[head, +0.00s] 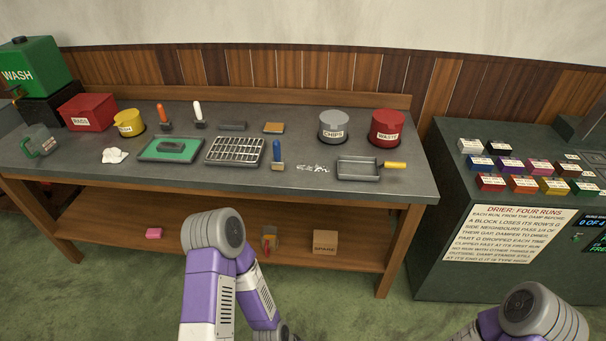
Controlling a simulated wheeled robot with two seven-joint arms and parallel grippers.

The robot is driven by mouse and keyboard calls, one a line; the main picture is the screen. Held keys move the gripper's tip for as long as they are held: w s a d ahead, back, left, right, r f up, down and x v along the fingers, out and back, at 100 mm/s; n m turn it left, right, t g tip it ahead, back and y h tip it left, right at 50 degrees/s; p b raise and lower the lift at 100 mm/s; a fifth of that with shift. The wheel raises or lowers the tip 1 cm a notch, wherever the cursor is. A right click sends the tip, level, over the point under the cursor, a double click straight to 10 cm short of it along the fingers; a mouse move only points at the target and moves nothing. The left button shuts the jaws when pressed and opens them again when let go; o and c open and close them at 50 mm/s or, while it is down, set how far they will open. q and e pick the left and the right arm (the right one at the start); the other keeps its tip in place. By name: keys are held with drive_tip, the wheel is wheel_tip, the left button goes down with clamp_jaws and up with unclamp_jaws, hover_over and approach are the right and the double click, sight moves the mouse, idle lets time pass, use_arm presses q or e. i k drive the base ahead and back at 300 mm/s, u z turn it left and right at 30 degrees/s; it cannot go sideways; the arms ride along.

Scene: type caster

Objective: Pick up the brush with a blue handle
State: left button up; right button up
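The brush with a blue handle (277,153) stands upright on the dark workbench top, to the right of a wire rack, with its pale bristle end down. Nothing touches it. Two more upright handled tools, one orange (161,114) and one white (198,112), stand farther back to the left. Neither gripper is in view.
The workbench (400,188) also holds a wire rack (234,151), a green-topped tray (170,149), white scraps (313,168) and a pan with a yellow handle (359,168). Chips (333,127) and waste (387,128) bins stand behind. A drier cabinet (430,240) is at right.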

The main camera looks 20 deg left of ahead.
sight(278, 163)
drive_tip(key=z, duration=0.35)
drive_tip(key=k, duration=0.65)
drive_tip(key=u, duration=0.75)
drive_tip(key=i, duration=0.8)
drive_tip(key=u, duration=0.4)
